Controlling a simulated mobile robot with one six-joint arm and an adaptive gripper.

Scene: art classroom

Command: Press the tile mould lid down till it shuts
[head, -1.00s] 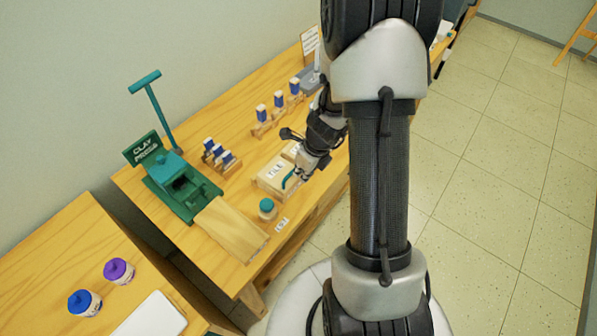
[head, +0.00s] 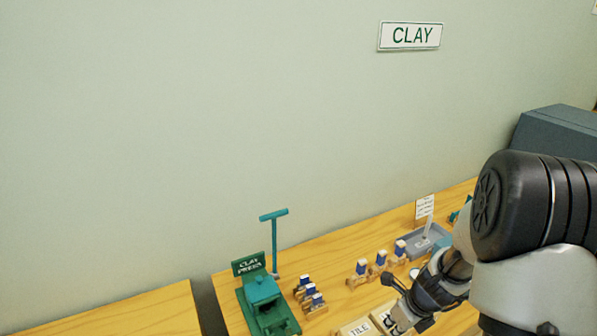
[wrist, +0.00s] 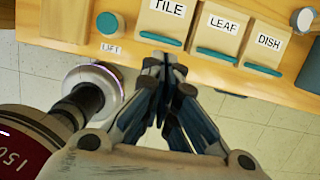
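The tile mould, a pale wooden box lettered TILE, shows at the top of the wrist view (wrist: 166,20) with a teal strip (wrist: 160,39) along its front edge. It also shows at the bottom of the head view (head: 352,331), partly cut off. I cannot tell whether its lid is fully down. My gripper (wrist: 165,62) has its fingertips together with nothing seen between them. In the wrist view the tips appear just in front of the tile mould's front edge; contact cannot be told. In the head view the fingertips are hard to make out.
The leaf mould (wrist: 216,26) and dish mould (wrist: 264,45) stand to the right of the tile mould. A teal-lidded jar (wrist: 107,22) and a LIFT label (wrist: 110,48) are to its left. The green clay press (head: 263,290) stands at the bench's left. Tiled floor lies below the bench edge.

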